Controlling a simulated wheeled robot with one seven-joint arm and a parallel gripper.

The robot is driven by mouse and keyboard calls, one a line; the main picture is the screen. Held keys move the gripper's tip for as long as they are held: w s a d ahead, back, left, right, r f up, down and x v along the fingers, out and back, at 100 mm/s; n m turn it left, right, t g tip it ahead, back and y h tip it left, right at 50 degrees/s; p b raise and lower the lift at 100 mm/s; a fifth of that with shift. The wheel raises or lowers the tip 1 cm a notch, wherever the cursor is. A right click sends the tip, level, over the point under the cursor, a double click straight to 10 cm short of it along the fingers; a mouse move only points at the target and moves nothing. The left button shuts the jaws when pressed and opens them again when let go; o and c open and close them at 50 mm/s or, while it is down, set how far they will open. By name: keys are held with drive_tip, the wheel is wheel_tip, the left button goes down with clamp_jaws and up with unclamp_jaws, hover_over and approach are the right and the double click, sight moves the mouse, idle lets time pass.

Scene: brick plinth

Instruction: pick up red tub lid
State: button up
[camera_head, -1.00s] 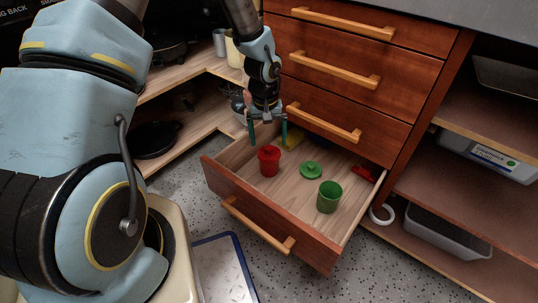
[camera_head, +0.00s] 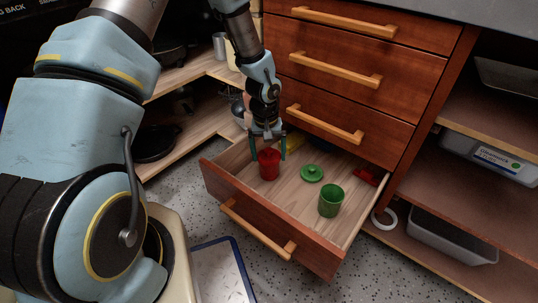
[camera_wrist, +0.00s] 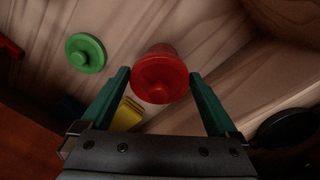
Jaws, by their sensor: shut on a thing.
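The red tub lid (camera_head: 268,156), round with a knob on top, sits on the red tub (camera_head: 269,172) in the open drawer. In the wrist view the red lid (camera_wrist: 160,72) lies between the two green fingers. My gripper (camera_head: 269,152) points down over the tub and is shut on the lid, one finger at each side of it. The wrist view shows the gripper (camera_wrist: 160,76) from above, with the lid's knob facing the camera. The tub is mostly hidden under the lid there.
The wooden drawer (camera_head: 245,208) also holds a green lid (camera_head: 312,173), a green tub (camera_head: 330,201), a red item (camera_head: 367,177) at the right and a yellow item (camera_wrist: 128,113) behind the gripper. The closed drawer fronts (camera_head: 345,82) rise just behind. Shelves flank both sides.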

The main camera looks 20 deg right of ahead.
sight(269, 157)
drive_tip(key=c, duration=0.5)
wheel_tip(269, 157, up, 9)
drive_tip(key=p, duration=0.3)
wheel_tip(269, 157, down, 2)
drive_tip(key=t+b, duration=0.1)
drive_tip(key=b, duration=0.2)
drive_tip(key=shift+s+t, duration=0.15)
drive_tip(key=shift+t, duration=0.15)
